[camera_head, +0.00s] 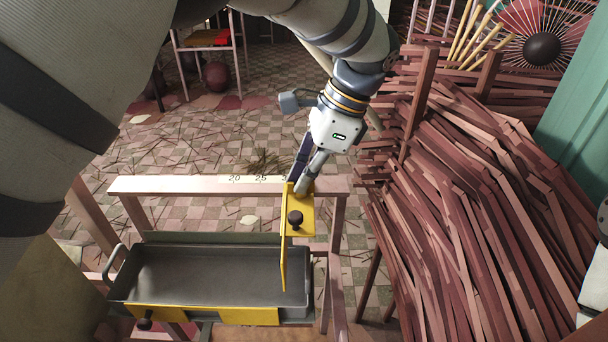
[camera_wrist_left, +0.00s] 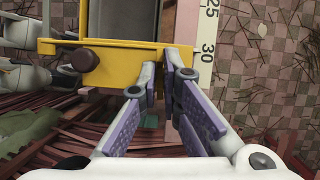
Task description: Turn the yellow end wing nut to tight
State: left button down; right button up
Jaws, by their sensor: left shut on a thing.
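The yellow end (camera_head: 306,215) is an angled yellow piece at the right end of the wooden rail. A dark wing nut (camera_head: 295,219) sits on its face; it also shows in the left wrist view (camera_wrist_left: 80,57), beside the yellow end (camera_wrist_left: 120,57). My left gripper (camera_head: 302,186) comes down from above, its fingers shut on the yellow end's far edge, a little beyond the wing nut. In the left wrist view the fingertips (camera_wrist_left: 166,78) meet at that edge, apart from the wing nut. What lies between the fingertips is mostly hidden.
The wooden rail (camera_head: 165,186) carries a number scale. A grey metal tray (camera_head: 210,275) with a yellow front strip (camera_head: 248,316) and another dark knob (camera_head: 145,319) stands below it. Piled reddish sticks (camera_head: 470,190) fill the right side. The tiled floor (camera_head: 200,140) behind has scattered sticks.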

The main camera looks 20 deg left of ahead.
pick_arm(q)
jog(key=shift+f, duration=0.15)
jog(key=c, duration=1.8)
grip_release()
jog(key=v, duration=1.2)
